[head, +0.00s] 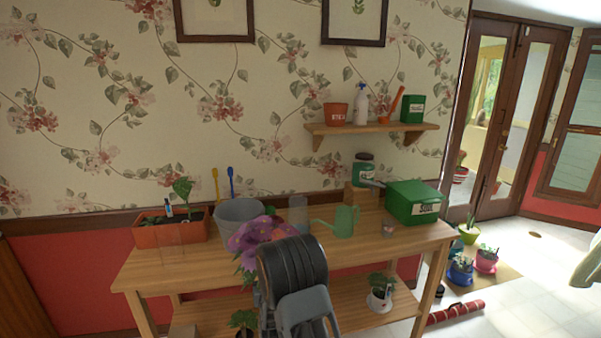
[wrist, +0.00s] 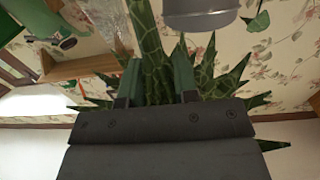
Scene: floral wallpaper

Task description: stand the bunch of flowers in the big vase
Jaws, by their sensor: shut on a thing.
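The bunch of flowers (head: 250,240), with purple blooms, shows just above my dark arm in the head view, in front of the table's back row. In the wrist view its green, spiky leaves and stems (wrist: 148,35) pass between the two fingers of my gripper (wrist: 157,75), which is shut on them. In the head view my arm hides the gripper and the lower stems. A clear, greyish glass vase (head: 298,212) stands upright on the table, right of the flowers. Another faint clear glass vessel (head: 170,240) stands at the table's left. I cannot tell which is the big vase.
The wooden table (head: 400,245) also holds an orange planter (head: 160,234), a grey bucket (head: 238,213), a green watering can (head: 344,221), a small cup (head: 388,230) and a green box (head: 413,204). A wall shelf (head: 372,128) hangs above. The table's front right is mostly bare.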

